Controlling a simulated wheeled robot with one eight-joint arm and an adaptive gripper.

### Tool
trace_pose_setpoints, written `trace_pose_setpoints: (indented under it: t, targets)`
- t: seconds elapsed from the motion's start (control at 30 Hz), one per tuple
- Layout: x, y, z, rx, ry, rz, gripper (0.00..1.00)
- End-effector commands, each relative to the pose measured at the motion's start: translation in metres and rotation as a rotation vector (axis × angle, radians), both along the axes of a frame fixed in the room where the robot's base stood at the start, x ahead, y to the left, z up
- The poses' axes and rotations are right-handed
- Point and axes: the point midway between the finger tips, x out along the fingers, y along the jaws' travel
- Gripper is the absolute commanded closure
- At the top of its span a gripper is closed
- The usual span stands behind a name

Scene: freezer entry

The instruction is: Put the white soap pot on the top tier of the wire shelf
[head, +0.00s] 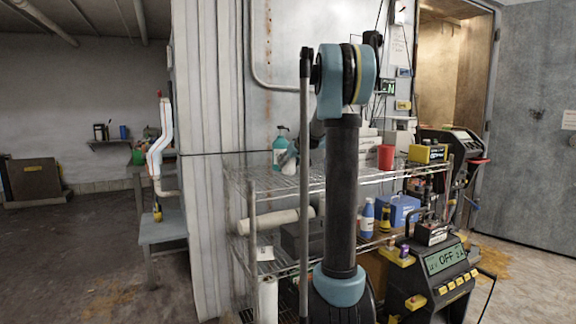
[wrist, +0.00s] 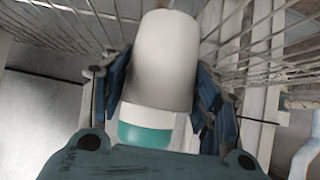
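In the wrist view, a white rounded pot (wrist: 162,62) fills the space between the two dark blue fingers of my gripper (wrist: 160,95). The fingers press on its left and right sides. A teal and white patch shows at its near end; I cannot tell whether it belongs to the pot. Wire shelf bars show on both sides behind the pot. In the head view, the wire shelf (head: 262,184) stands behind my arm, its top tier partly covered. My gripper is mostly hidden there, and I cannot make out the pot clearly.
The top tier holds a teal spray bottle (head: 280,149) at left, a red cup (head: 386,157) and a yellow-black box (head: 428,153) at right. Lower down are a blue bottle (head: 367,218) and a blue box (head: 398,210). A machine (head: 446,265) marked OFF stands at front right.

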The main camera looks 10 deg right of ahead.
Motion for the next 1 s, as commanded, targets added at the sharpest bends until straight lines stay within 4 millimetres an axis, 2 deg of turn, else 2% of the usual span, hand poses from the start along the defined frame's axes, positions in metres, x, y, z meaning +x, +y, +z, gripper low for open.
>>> trace_pose_setpoints:
  t: [0.4, 0.53, 1.0]
  targets:
    - [0.000, 0.002, 0.001, 0.000, 0.000, 0.001, 0.27]
    - [-0.006, 0.000, 0.006, 0.001, 0.000, 0.001, 0.27]
    - [-0.059, -0.018, 0.048, 0.000, 0.000, 0.000, 0.27]
